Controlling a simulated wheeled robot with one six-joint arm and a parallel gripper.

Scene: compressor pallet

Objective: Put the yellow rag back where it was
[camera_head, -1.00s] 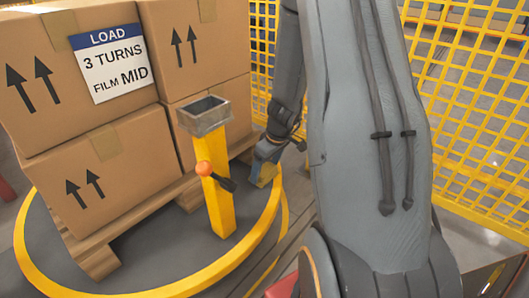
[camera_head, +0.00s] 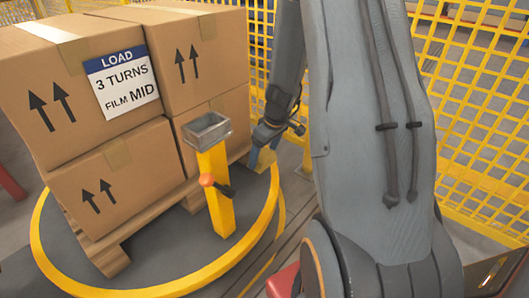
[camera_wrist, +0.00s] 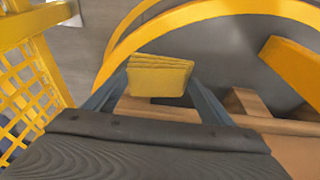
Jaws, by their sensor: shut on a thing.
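The yellow rag (camera_wrist: 160,76) is a folded, layered piece between the two fingers of my gripper (camera_wrist: 156,90) in the wrist view. My gripper is shut on it and holds it up, with the turntable ring behind it. In the head view my gripper (camera_head: 263,157) is right of the yellow post (camera_head: 217,195) and near the pallet's right end. The rag can hardly be made out there. The post carries a grey open-topped metal tray (camera_head: 208,128); its inside looks empty.
Stacked cardboard boxes (camera_head: 90,150) stand on a wooden pallet (camera_head: 110,258) on the yellow-rimmed turntable (camera_head: 150,287). An orange-knobbed lever (camera_head: 207,180) sticks out from the post. Yellow mesh fencing (camera_head: 470,130) runs behind and to the right.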

